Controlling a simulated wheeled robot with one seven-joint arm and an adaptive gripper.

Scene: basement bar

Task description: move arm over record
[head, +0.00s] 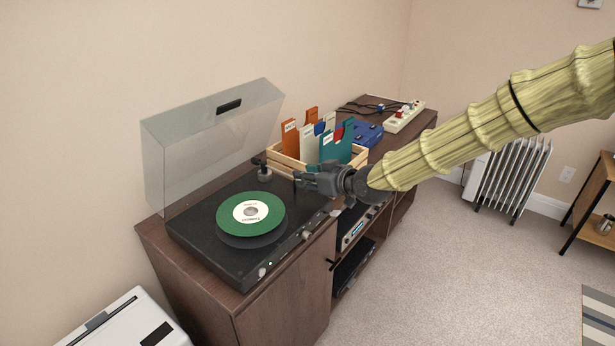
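A black record player (190,235) stands on a brown wooden cabinet with its clear lid (200,140) raised. A green record (230,218) with a white label lies on its platter. The tonearm's pivot (264,172) shows at the back of the deck, behind the record. The rest of the tonearm is hard to make out. My gripper (299,182) reaches in from the right, over the deck's right side and to the right of the record. Its fingers are small and dark here, so I cannot tell whether they are open, shut or touching the tonearm.
A wooden crate (284,163) of coloured record sleeves stands just behind my gripper. A blue item (368,132) and a white power strip (403,118) lie farther back on the cabinet (285,305). A white radiator (512,170) stands against the far wall.

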